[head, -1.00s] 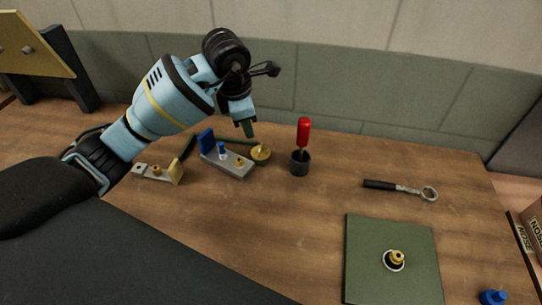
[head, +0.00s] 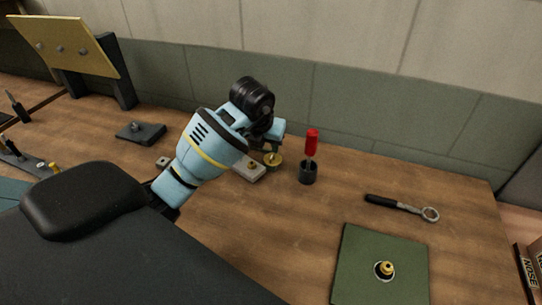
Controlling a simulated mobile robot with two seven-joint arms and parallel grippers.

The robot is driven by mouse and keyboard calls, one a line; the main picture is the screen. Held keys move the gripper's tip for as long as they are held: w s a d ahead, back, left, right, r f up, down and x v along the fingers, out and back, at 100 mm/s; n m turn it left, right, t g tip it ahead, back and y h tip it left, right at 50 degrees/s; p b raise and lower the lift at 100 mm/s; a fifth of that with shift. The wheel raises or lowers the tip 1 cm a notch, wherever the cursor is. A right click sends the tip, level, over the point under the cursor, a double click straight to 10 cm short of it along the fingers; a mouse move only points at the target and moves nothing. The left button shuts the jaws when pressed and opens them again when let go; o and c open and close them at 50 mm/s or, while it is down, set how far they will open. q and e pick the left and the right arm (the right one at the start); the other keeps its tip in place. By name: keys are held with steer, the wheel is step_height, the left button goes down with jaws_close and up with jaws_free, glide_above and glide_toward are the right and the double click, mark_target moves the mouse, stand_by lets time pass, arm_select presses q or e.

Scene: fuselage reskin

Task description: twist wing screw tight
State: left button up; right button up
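My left gripper (head: 270,147) is behind my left arm's wrist, low over the back middle of the workbench. Its fingers are mostly hidden, so their opening cannot be made out. A round brass piece (head: 273,161) with a small upright top lies right under or beside the fingertips; I cannot tell whether they touch. Next to it is a grey block (head: 252,174) with a brass knob on it, its left part hidden by my arm. No wing screw can be told apart clearly at this size. My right gripper is not in view.
A red-handled screwdriver (head: 311,143) stands in a black cup (head: 308,173) just right of the brass piece. A black-handled ring wrench (head: 402,207) lies farther right. A green plate (head: 352,262) with a brass fitting (head: 385,269) lies in front. Bare wood (head: 270,225) lies between.

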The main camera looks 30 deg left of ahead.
mark_target(271, 158)
arm_select(q)
steer(key=x, duration=0.7)
steer(key=shift+d+b, duration=0.1)
steer(key=shift+b, duration=0.2)
jaws_close()
